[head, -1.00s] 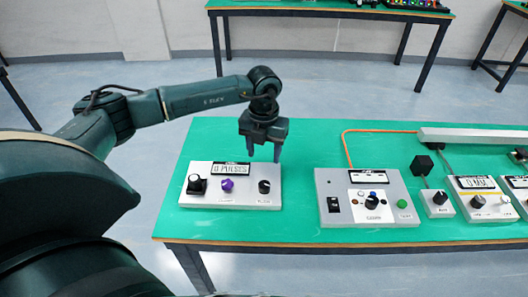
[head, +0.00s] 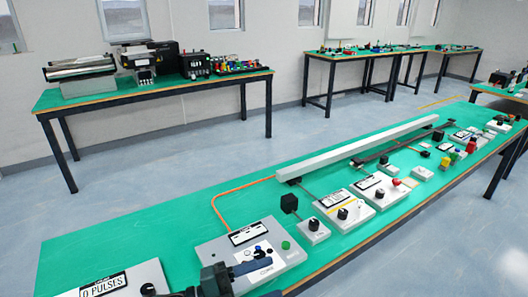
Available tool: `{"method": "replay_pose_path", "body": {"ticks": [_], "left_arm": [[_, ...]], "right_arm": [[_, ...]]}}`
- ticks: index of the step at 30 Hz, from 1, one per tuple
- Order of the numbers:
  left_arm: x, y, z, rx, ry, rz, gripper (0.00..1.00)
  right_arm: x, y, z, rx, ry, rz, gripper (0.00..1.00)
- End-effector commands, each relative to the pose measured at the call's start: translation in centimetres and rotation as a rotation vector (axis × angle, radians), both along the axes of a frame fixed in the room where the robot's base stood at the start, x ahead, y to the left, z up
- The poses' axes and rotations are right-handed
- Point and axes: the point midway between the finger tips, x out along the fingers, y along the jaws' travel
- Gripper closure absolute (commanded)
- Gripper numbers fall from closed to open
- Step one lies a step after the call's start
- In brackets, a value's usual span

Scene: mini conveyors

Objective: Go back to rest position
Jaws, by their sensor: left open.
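My left gripper (head: 262,279) shows at the bottom edge of the head view, partly cut off. It is open, with nothing seen between its fingers. It hangs over or in front of the near side of the grey control box (head: 284,257), and I cannot tell if it touches. The white box with the "0 PULSES" display (head: 103,286) is at the bottom left, partly cut off. My right gripper is not in view.
The long green table (head: 160,237) carries several control boxes, a long white rail (head: 350,151) and an orange cable (head: 222,199). Another green table (head: 150,98) with machines stands behind. Grey floor lies between them.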

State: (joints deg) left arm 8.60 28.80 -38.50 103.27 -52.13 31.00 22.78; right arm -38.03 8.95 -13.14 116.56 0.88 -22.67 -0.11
Motion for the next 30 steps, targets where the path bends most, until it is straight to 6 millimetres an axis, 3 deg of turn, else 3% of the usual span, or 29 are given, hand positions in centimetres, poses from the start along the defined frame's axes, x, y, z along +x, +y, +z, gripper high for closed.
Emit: {"method": "replay_pose_path", "body": {"ticks": [4,7,12,15,21,30], "left_arm": [[0.9,3.5,-1.9,-0.248,0.312,0.373,0.47],[0.3,7.1,-5.8,-0.333,0.563,0.621,0.47],[-4.7,12.1,-13.7,-0.362,0.981,0.930,0.47],[-7.7,13.4,-16.4,-0.352,1.144,1.017,0.47],[-10.4,14.2,-18.4,-0.337,1.273,1.074,0.47],[-10.4,14.2,-18.5,-0.336,1.276,1.074,0.47]], "right_arm": [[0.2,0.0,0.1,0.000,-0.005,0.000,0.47],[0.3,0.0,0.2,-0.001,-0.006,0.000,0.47],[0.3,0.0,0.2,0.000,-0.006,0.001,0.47],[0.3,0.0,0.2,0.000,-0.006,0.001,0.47],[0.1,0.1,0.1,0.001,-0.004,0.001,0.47],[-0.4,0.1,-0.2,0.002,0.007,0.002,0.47]]}}
